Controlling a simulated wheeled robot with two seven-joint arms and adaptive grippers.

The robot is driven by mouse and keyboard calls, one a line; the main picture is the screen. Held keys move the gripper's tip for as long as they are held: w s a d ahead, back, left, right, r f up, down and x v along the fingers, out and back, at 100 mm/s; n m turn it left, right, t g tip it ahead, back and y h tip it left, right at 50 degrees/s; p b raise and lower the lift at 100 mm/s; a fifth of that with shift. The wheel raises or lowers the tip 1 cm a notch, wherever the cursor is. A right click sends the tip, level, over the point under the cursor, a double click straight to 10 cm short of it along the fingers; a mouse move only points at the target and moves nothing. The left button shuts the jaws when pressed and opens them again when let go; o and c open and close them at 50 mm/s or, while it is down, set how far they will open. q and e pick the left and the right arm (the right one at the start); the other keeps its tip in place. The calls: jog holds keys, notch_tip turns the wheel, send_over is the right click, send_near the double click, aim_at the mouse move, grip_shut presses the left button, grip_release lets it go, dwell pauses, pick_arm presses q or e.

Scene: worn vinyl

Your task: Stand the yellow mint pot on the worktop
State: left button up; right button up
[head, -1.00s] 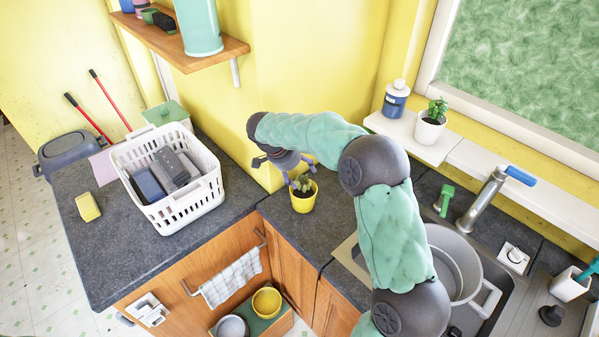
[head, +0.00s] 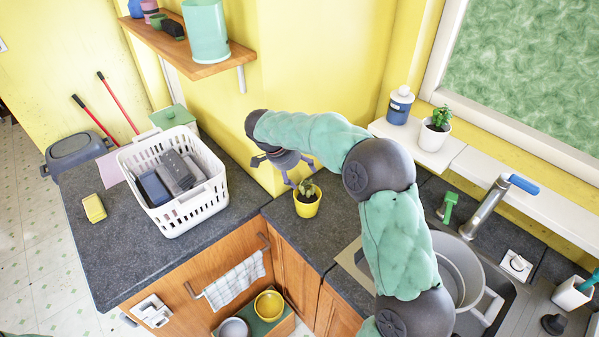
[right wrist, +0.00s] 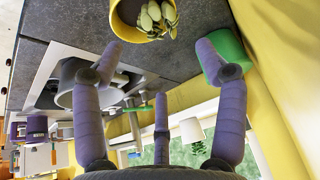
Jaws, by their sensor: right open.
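The yellow mint pot (head: 307,207), with a small green plant, stands upright on the dark worktop (head: 262,228) near the corner by the yellow wall. It also shows at the top of the right wrist view (right wrist: 128,22), partly cut off. My right gripper (head: 292,168) is just behind and above the pot, close to the wall. In the right wrist view its purple fingers are spread and empty, with the pot beyond the fingertips. Whether a finger touches the pot is unclear. My left gripper is not in view.
A white basket (head: 205,207) with dark items and a yellow block (head: 94,208) are to the left. The sink with a grey pot (head: 458,270) is to the right. A green object (right wrist: 222,58) is by one finger in the wrist view.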

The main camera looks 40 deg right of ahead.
jog(key=shift+p+v, duration=0.3)
jog(key=shift+v, duration=0.65)
jog(key=v, duration=1.2)
